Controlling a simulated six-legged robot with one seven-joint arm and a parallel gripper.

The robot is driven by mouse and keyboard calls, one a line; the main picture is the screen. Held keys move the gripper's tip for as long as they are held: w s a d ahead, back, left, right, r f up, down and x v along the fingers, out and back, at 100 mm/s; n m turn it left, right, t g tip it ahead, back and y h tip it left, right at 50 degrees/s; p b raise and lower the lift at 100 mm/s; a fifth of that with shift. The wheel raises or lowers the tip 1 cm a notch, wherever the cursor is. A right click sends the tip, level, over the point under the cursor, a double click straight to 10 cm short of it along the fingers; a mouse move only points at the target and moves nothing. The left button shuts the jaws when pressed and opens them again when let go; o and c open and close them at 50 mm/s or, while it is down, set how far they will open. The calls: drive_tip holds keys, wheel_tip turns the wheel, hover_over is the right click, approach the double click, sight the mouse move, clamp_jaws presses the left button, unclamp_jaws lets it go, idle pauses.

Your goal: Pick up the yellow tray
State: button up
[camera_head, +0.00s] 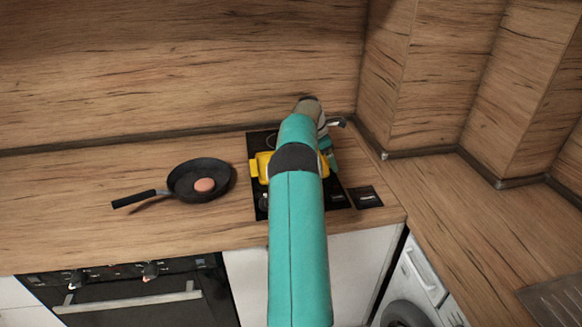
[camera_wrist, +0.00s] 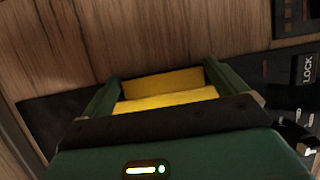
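The yellow tray (camera_head: 262,166) sits on the black cooktop, mostly hidden behind my teal arm in the head view. Its left end shows left of the arm and a small bit shows on the right. In the wrist view the yellow tray (camera_wrist: 165,88) shows as a yellow wall and surface between the fingers. My gripper (camera_wrist: 163,72) has its two green fingers wide apart, one on each side of this yellow part. I cannot tell whether either finger touches it.
A wood splashback (camera_head: 180,70) stands behind, and corner walls rise at the right. The wooden counter at the right (camera_head: 440,200) is clear.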

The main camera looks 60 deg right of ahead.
drive_tip(key=c, duration=0.7)
drive_tip(key=shift+r, duration=0.2)
